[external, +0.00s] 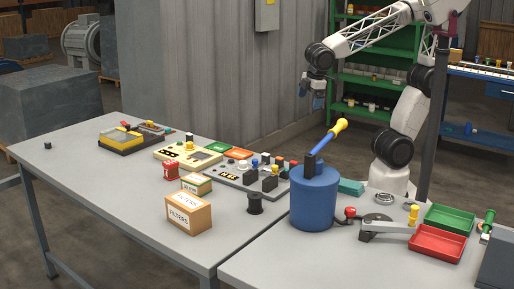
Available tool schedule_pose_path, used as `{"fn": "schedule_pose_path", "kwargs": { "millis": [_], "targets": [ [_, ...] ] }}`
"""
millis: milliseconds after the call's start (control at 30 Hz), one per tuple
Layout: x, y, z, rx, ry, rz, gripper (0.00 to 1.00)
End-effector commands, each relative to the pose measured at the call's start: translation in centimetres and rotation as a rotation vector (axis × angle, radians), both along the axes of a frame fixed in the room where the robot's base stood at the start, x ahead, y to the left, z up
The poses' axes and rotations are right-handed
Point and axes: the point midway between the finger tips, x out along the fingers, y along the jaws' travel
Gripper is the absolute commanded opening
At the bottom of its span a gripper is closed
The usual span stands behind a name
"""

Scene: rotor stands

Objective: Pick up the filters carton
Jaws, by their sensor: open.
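The filters carton (188,213) is a tan cardboard box with a white label reading FILTERS. It stands upright near the front edge of the left table. My gripper (318,101) is raised well above the tables, behind and to the right of the carton, far from it. It is small and dark in this view, open, with nothing seen between its fingers.
A smaller labelled carton (196,184) and a red box (171,170) stand just behind the filters carton. A black spool-like part (255,203) is to its right. A tall blue cylinder (313,200) with a yellow-handled tool stands further right.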

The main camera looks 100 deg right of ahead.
Motion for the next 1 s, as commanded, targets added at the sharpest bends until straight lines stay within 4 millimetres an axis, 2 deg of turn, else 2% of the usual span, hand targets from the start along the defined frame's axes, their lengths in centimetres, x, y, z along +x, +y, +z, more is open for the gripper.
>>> {"fn": "schedule_pose_path", "kwargs": {
  "millis": [100,567,1000],
  "targets": [
    [2.8,0.9,0.2,-0.056,0.033,0.086,1.00],
    [13.5,5.4,0.1,-0.282,0.148,0.413,1.00],
    [23.4,12.3,-1.9,-0.507,0.256,0.715,1.00]
  ]
}}
